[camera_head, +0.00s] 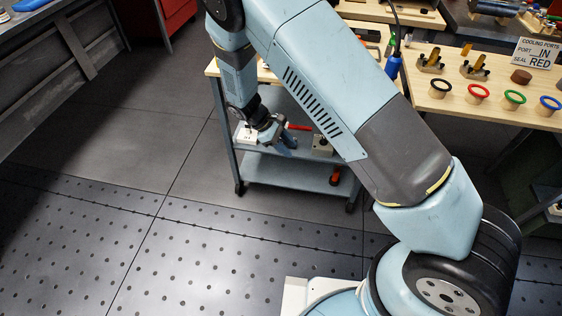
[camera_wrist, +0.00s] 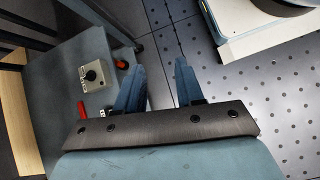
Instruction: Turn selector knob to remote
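In the wrist view, a cream box with a round black knob (camera_wrist: 92,75) is on the grey shelf of a cart, left of my gripper (camera_wrist: 157,78). The gripper's blue fingers are apart, with nothing between them and dark floor beyond. In the head view, my gripper (camera_head: 284,142) is at the cart's shelf, between a white box (camera_head: 246,135) and what looks like the same cream box (camera_head: 322,146). The gripper does not appear to touch the knob. The knob's pointer direction and any markings are too small to read.
A red handle (camera_head: 298,127) lies close beside the gripper. An orange-red item (camera_head: 335,176) is on the lower shelf. The wooden top (camera_head: 430,104) holds coloured rings and brass fittings. Dark floor (camera_head: 110,230) is open in front and left.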

